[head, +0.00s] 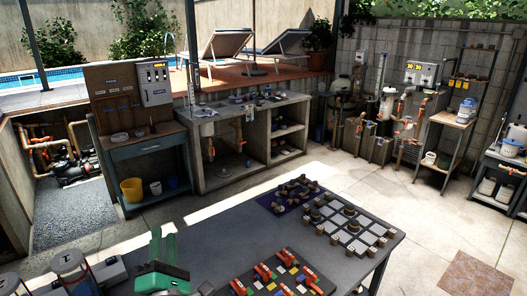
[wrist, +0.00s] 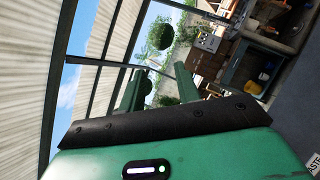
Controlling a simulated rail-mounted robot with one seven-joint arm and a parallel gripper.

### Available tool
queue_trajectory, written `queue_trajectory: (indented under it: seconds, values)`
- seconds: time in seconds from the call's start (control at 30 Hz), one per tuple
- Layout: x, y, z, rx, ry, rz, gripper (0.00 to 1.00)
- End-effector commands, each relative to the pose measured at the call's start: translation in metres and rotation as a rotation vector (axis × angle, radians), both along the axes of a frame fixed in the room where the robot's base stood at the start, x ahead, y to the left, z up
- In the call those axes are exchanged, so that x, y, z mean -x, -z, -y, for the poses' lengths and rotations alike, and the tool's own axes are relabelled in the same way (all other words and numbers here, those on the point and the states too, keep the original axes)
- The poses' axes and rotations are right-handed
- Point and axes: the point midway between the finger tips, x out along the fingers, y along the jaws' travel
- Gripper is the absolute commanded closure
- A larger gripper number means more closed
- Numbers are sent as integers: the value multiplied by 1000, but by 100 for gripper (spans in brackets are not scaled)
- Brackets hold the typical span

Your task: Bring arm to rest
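My green gripper (head: 164,234) shows at the lower left of the head view, with its fingers pointing up near the left part of the grey table (head: 190,228). In the wrist view, the two green fingers of my gripper (wrist: 159,68) stand apart with nothing between them. The gripper is open and empty. The wrist view is tilted and looks out past the fingers at the roof, the sky and greenery.
On the table are a board with red-handled parts (head: 284,277), a tray with several squares (head: 352,232) and a dark purple mat (head: 274,204) with small parts. Clear canisters (head: 70,264) stand at the lower left. A sink counter (head: 235,160) stands behind, with open floor between.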

Motion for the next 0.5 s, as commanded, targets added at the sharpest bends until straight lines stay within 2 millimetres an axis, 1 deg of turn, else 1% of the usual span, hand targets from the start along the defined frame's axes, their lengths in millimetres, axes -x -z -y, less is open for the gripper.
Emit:
queue_trajectory:
  seconds: [0.03, 0.07, 0.1, 0.17, 0.2, 0.27, 0.3, 0.37, 0.4, 0.47, 0.5]
  values:
    - [6, -35, 29, -154, 11, 24, 67]
    - [11, -55, 48, -260, 12, 36, 67]
    - [19, -81, 72, -404, 5, 51, 67]
    - [35, -117, 111, -627, -20, 72, 67]
    - [48, -139, 136, -775, -49, 84, 67]
    - [71, -168, 168, -993, -117, 95, 67]
    - [88, -185, 188, -1129, -173, 97, 67]
    - [115, -208, 209, -1311, -276, 87, 67]
    - [132, -220, 218, -1410, -347, 73, 67]
    - [159, -237, 228, -1535, -458, 43, 67]
    - [177, -247, 230, -1602, -536, 16, 67]
